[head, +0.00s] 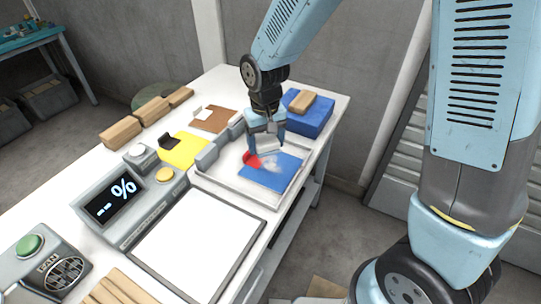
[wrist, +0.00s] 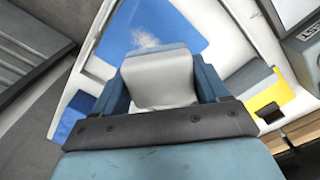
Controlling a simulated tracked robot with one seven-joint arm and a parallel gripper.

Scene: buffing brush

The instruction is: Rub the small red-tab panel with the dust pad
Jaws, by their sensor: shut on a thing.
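The small blue panel (head: 273,174) with a red tab (head: 252,161) lies in a shallow white tray (head: 227,170). A whitish dusty smear shows on the panel. It also shows in the wrist view as a blue panel (wrist: 175,20) with a pale smear (wrist: 143,42). My gripper (head: 266,143) is shut on the pale grey dust pad (wrist: 158,78), just behind the panel's smear in the head view. I cannot tell whether the pad touches the panel. The pad hides part of the panel in the wrist view.
A blue box (head: 312,121) with a wooden block (head: 302,103) stands behind the tray. A yellow panel (head: 184,149) and a brown panel (head: 214,121) lie to the left. A display reading "-- %" (head: 116,199), a button and a white framed plate (head: 200,240) are in front.

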